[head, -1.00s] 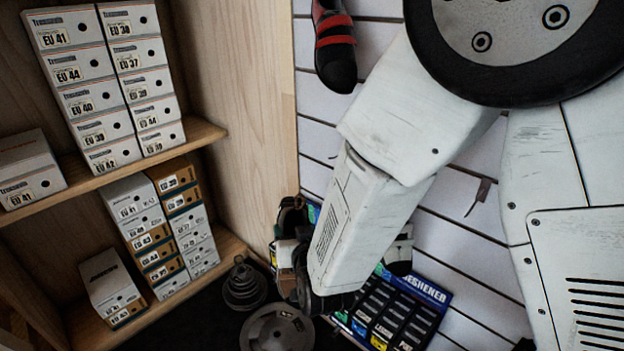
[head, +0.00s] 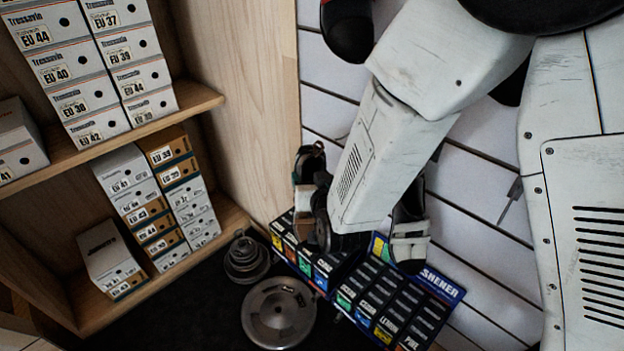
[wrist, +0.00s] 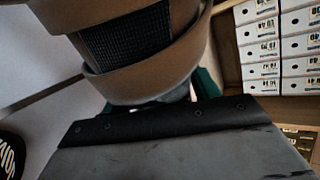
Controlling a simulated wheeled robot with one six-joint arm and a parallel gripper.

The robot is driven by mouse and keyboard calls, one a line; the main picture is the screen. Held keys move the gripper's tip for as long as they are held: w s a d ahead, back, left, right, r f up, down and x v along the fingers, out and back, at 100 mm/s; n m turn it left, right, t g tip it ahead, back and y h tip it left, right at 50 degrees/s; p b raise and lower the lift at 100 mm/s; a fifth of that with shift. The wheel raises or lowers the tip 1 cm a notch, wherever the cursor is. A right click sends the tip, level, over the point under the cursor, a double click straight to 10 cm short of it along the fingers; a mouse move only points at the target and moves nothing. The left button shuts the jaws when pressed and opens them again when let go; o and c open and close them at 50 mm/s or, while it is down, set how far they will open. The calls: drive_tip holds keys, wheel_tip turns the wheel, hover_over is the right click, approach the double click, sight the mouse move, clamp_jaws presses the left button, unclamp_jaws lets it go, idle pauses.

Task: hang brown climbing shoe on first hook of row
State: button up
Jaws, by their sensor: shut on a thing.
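The brown climbing shoe (wrist: 140,62) fills the upper part of the wrist view, with wide brown straps around a dark mesh panel. My gripper (head: 322,218) is shut on it; the fingertips are largely hidden behind my forearm in the head view. A bare metal hook (head: 513,190) sticks out of the wall at the right. I cannot tell which hook is first in the row.
A black shoe with white straps (head: 408,238) hangs just right of my wrist. Another dark shoe (head: 348,35) hangs higher up. A display of small boxes (head: 395,300) stands below, beside metal weight plates (head: 278,313). A wooden shelf (head: 165,122) with shoeboxes is at left.

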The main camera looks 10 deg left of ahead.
drive_tip(key=w+d+f, duration=0.1)
drive_tip(key=w+d, duration=0.5)
drive_tip(key=w, duration=0.2)
drive_tip(key=shift+w+d+f, duration=0.3)
drive_tip(key=shift+w+d, duration=0.05)
drive_tip(key=shift+d, duration=0.05)
idle(1.0)
idle(0.5)
drive_tip(key=o, duration=1.2)
drive_tip(key=shift+s, duration=0.15)
